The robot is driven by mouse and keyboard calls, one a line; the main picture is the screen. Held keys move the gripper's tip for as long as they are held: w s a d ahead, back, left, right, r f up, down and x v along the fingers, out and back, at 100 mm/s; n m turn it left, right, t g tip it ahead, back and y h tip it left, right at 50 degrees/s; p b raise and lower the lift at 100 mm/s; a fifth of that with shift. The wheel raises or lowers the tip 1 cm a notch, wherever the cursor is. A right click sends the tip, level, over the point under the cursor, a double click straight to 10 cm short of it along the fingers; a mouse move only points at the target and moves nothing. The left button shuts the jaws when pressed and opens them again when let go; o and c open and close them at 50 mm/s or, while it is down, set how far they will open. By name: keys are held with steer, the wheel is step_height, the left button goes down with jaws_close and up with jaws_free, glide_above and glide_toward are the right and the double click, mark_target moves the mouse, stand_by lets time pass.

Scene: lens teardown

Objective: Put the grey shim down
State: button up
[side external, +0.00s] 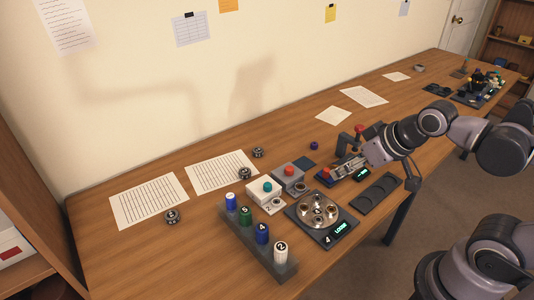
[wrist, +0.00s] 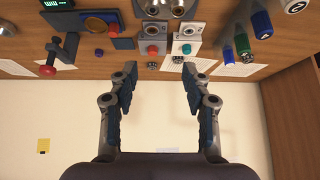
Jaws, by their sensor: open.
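My gripper (side external: 343,167) is open over the table, near the grey box with the red button. In the wrist view my gripper (wrist: 159,78) shows its two dark fingers spread wide with nothing between them. I cannot single out a grey shim in either view. Small metal round parts sit on the round dial plate (side external: 318,211), but they are too small to identify.
A grey box with a red button (side external: 290,176) and a white box with a teal button (side external: 264,194) stand left of my gripper. A rack (side external: 262,254) holds several numbered cylinders. A dark two-recess tray (side external: 377,193) lies at the front. Papers (side external: 222,172) lie toward the wall.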

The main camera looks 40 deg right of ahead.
steer(key=w+r+n+g+h, duration=0.1)
steer(key=w+r+n+g, duration=0.1)
steer(key=w+r+n, duration=0.3)
steer(key=n+g+h, duration=0.2)
steer(key=n+h, duration=0.7)
steer(key=n, duration=0.3)
glide_above(241, 174)
steer(key=s+a, duration=0.2)
steer(key=a, duration=0.1)
step_height(241, 174, down, 10)
steer(key=a+f+n+h, duration=0.1)
steer(key=a+f, duration=0.1)
steer(key=f, duration=0.1)
steer(key=a+f+n+h, duration=0.1)
steer(key=a+f, duration=0.2)
steer(key=a+f+n+h, duration=0.1)
steer(key=a+f+n, duration=0.1)
steer(key=f, duration=0.1)
steer(key=shift+s+a+f, duration=0.15)
steer(key=shift+s+a, duration=0.05)
steer(key=shift+s, duration=0.2)
steer(key=shift+d+f, duration=0.1)
steer(key=shift+f, duration=0.05)
steer(key=x, duration=1)
steer(key=shift+w+d+f, duration=0.15)
steer(key=shift+w+d, duration=0.05)
jaws_close()
